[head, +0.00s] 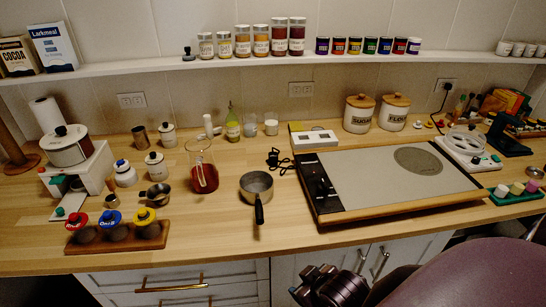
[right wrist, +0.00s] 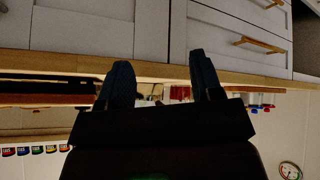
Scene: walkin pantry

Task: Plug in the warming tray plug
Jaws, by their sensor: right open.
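The warming tray (head: 340,180), a wide flat unit with a wooden edge and a black control strip, sits on the right half of the counter. A black plug with a bundled cord (head: 280,160) lies on the counter at the tray's back left corner. Two wall outlets look free: the middle one (head: 301,89) above the plug and the left one (head: 131,100). My right gripper (head: 312,284) is below the counter's front edge, in front of the cabinets, away from the plug. In the right wrist view it is open and empty (right wrist: 162,78). My left gripper is out of view.
The right outlet (head: 446,84) holds a black plug and cord. A saucepan (head: 257,187) stands left of the tray, its handle toward the front. A glass jug (head: 202,170) is further left. A white boxy device (head: 314,138) and canisters (head: 359,113) stand behind the tray.

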